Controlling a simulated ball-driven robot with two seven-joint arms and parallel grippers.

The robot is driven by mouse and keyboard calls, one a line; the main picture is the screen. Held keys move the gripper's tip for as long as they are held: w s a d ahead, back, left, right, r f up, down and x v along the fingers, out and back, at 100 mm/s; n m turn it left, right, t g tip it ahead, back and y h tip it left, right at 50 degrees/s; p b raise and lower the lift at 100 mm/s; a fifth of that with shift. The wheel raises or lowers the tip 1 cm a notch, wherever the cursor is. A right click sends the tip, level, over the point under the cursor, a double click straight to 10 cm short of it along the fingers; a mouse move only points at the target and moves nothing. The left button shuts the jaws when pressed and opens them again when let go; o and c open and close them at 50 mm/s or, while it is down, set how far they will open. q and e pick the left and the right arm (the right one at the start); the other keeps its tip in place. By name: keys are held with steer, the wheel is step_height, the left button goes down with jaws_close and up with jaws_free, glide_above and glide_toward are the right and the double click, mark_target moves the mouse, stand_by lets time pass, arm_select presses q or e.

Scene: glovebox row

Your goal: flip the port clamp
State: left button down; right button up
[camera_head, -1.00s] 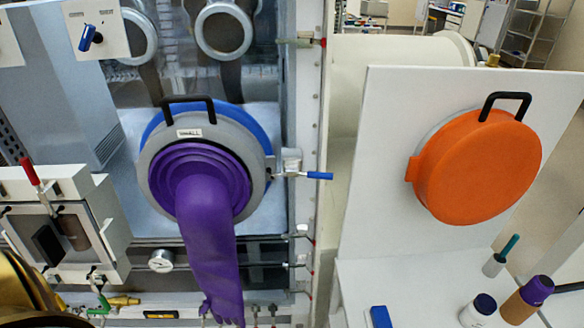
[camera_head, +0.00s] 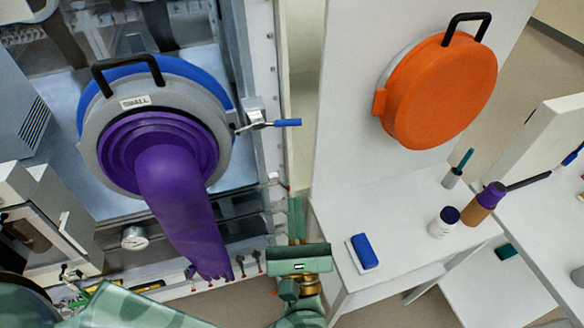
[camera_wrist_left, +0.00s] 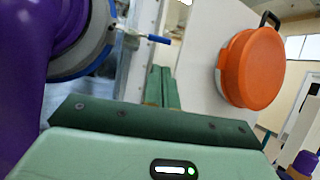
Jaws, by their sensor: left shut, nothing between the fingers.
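The port clamp (camera_head: 262,122) is a small metal toggle with a blue handle that points right. It sits at the right side of the grey port ring (camera_head: 215,165), on the white frame. The clamp's blue handle also shows in the left wrist view (camera_wrist_left: 158,39). My left gripper (camera_head: 296,203) is green, with its fingers together and empty. It is below the clamp handle in the head view and apart from it. In the left wrist view its fingertips (camera_wrist_left: 161,70) point toward the area just under the handle. My right gripper is not in view.
A purple glove (camera_head: 180,200) hangs from the port. An orange round door (camera_head: 440,92) with a black handle is on the white panel to the right. A shelf below holds a blue block (camera_head: 364,251) and bottles. A gauge (camera_head: 134,238) is at lower left.

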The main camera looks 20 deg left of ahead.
arm_select(q)
steer(key=p+x, duration=0.4)
steer(key=x, duration=0.9)
steer(key=shift+w, duration=0.2)
steer(key=shift+w+b, duration=0.8)
steer(key=b+v, duration=0.4)
steer(key=v, duration=1.2)
steer(key=shift+s+f+b, duration=0.15)
steer(key=shift+b, duration=0.2)
